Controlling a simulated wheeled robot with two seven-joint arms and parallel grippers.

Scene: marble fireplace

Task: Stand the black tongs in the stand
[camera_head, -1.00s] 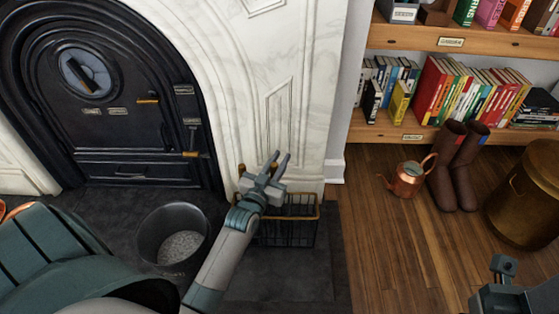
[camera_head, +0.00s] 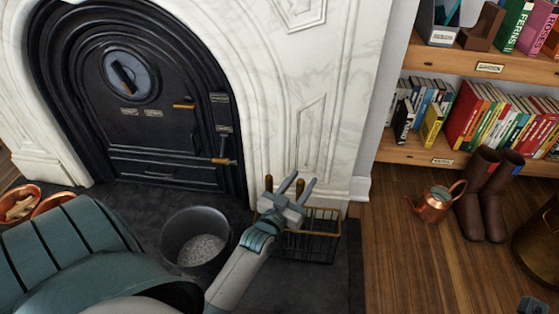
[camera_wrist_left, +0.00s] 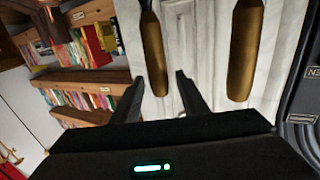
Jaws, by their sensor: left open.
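A black wire basket with a brass rim (camera_head: 322,236), which may be the stand, sits on the hearth by the white marble. Two brass handles, one (camera_head: 268,183) left and one (camera_head: 299,187) right, rise behind my left gripper (camera_head: 298,188). In the left wrist view the open fingers (camera_wrist_left: 162,98) point toward the marble. One brass handle (camera_wrist_left: 153,50) appears between them and the other (camera_wrist_left: 245,50) to their right. Neither is gripped. I cannot tell which handle, if any, belongs to the black tongs.
A dark bucket of grey ash (camera_head: 196,238) stands left of the basket. The black stove door (camera_head: 140,100) is behind. A copper watering can (camera_head: 436,204), brown boots (camera_head: 485,205) and bookshelves (camera_head: 490,68) are at right. Wooden floor between is clear.

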